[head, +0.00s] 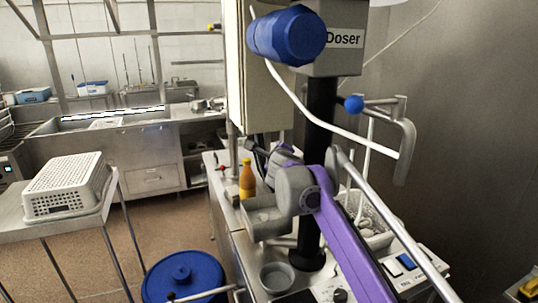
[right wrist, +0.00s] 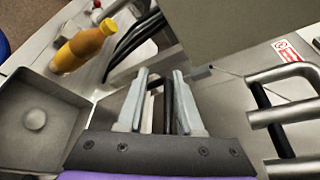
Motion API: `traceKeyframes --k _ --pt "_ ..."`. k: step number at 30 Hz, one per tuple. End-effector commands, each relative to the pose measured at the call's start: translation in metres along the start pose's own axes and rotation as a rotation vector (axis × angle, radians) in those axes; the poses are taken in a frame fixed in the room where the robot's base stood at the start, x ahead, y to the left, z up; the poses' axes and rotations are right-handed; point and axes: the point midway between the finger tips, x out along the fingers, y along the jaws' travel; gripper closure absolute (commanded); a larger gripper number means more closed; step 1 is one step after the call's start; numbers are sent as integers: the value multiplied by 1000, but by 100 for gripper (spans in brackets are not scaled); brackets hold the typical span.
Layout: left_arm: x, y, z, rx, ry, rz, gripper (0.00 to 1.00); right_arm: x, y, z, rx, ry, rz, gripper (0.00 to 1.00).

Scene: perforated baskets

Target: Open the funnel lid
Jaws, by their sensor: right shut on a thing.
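My right gripper (right wrist: 161,78) is shut on a dark bar-like handle (right wrist: 169,98) that shows between its two grey fingers in the right wrist view. I cannot tell for certain whether this handle belongs to the funnel lid. In the head view my purple right arm comes up from the lower right, and its wrist (head: 297,190) covers much of the gripper beside the machine's cabinet (head: 262,70). The funnel and its lid cannot be made out clearly. The machine labelled Doser (head: 343,40) stands at the top centre. My left gripper does not show.
A yellow-orange bottle (head: 247,180) stands close to the gripper, beside a grey square container (head: 268,224). A metal handle (head: 405,150) and a blue ball knob (head: 354,104) stick out on the right. A white basket (head: 66,186) and a blue lidded bin (head: 182,277) are at left.

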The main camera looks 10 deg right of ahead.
Motion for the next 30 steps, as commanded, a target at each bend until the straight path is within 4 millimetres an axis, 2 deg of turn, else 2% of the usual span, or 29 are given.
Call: traceKeyframes --k 1,14,15,16,24,30 --pt "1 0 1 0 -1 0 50 3 -2 -11 -4 22 -8 100" --pt "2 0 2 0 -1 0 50 4 -2 -12 -4 21 -8 100" --pt "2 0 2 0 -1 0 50 4 -2 -13 -4 21 -8 63" --pt "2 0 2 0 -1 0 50 4 -2 -13 -4 21 -8 58" --pt "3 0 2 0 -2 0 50 -1 -2 -12 -1 20 -7 58" --pt "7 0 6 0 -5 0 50 -29 0 -11 -2 17 -6 58"
